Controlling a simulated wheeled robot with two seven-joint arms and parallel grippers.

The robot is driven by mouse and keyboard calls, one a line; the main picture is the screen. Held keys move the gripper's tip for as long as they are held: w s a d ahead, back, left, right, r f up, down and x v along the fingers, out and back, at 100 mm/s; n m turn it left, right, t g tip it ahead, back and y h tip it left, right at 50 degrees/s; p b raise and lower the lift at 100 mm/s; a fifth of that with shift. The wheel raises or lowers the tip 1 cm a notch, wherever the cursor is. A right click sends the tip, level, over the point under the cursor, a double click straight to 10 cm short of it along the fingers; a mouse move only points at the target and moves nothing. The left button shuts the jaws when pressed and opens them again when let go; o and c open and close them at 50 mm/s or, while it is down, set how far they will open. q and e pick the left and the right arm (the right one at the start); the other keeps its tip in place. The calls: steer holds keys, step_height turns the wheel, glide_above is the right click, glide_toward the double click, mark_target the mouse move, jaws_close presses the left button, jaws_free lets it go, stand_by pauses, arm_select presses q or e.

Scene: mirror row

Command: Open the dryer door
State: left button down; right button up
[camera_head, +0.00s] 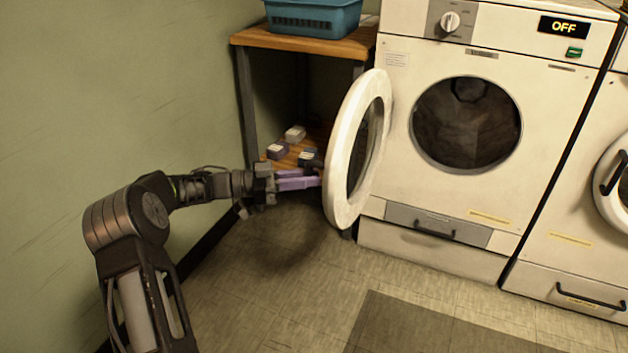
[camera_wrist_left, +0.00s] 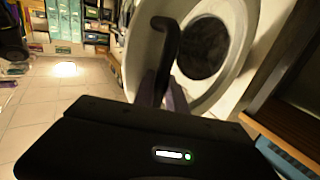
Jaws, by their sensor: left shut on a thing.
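The dryer (camera_head: 394,180) is a white front-loading machine whose display reads OFF. Its round white door (camera_head: 341,150) stands swung wide open to the left, and the dark drum opening (camera_head: 466,125) is in plain view. My left gripper (camera_head: 318,180) is at the outer face of the door, its purple fingers partly hidden behind the rim. In the left wrist view, the black door handle (camera_wrist_left: 165,55) runs down to the purple fingers (camera_wrist_left: 172,97), which are shut on it. My right gripper is in neither view.
A wooden shelf unit (camera_head: 300,40) with a teal basket (camera_head: 312,18) stands left of the dryer. Small boxes (camera_head: 278,150) lie on its lower shelf, close behind my left gripper. Another machine (camera_head: 570,215) stands at right.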

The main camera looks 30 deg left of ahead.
arm_select(q)
steer(key=shift+w+r, duration=0.25)
steer(key=c, duration=1.8)
jaws_free()
steer(key=shift+d, duration=0.1)
steer(key=shift+o, duration=0.8)
steer(key=shift+w+f, duration=0.1)
steer(key=shift+f, duration=0.15)
steer(key=shift+s, duration=0.2)
steer(key=p+v, duration=0.2)
steer(key=v, duration=0.5)
steer(key=shift+s+a, duration=0.15)
steer(key=shift+a, duration=0.25)
